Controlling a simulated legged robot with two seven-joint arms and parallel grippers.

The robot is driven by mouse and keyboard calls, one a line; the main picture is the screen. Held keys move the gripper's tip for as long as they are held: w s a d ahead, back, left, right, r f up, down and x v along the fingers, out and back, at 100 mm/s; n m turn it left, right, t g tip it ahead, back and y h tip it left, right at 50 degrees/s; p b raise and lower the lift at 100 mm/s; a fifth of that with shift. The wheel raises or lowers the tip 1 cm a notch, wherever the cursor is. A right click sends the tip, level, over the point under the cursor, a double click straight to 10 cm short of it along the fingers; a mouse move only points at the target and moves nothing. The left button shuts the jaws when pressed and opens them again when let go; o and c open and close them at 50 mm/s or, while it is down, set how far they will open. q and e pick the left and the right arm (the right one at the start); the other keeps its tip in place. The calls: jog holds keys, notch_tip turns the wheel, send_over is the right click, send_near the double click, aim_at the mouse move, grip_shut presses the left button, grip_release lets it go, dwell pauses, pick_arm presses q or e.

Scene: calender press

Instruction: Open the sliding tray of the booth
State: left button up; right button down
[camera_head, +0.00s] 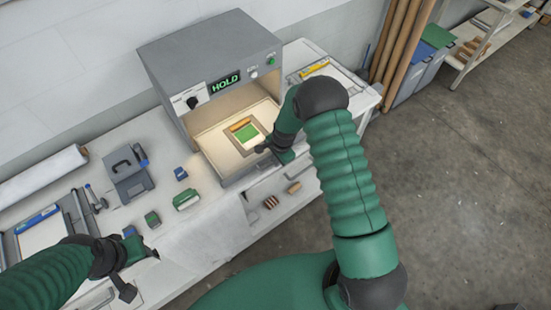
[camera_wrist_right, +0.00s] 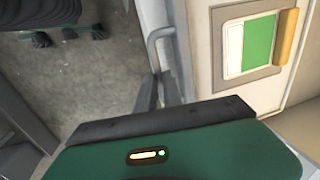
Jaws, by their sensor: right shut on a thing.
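The grey booth (camera_head: 208,58) stands on the white bench, with a lit green HOLD display. Its pale sliding tray (camera_head: 221,157) juts out from the lit opening toward me.
Small green and blue blocks (camera_head: 186,199) and a grey case (camera_head: 128,173) lie left of the tray. A white roll (camera_head: 42,177) lies at far left. Brown tubes (camera_head: 400,42) lean right of the bench. The floor (camera_head: 455,170) at right is clear.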

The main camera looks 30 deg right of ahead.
jog(key=shift+w, duration=0.1)
jog(key=c, duration=1.8)
grip_release()
jog(key=o, duration=0.3)
jog(key=shift+r, duration=0.1)
jog(key=shift+r, duration=0.3)
jog(key=s+r+b, duration=0.1)
jog(key=r, duration=0.4)
jog(key=s+r+b, duration=0.1)
jog(key=r, duration=0.4)
jog(key=s+r+b, duration=0.1)
jog(key=r+b, duration=0.1)
jog(key=r, duration=0.3)
jog(key=shift+d+r, duration=0.2)
jog(key=shift+r, duration=0.2)
jog(key=shift+s, duration=0.1)
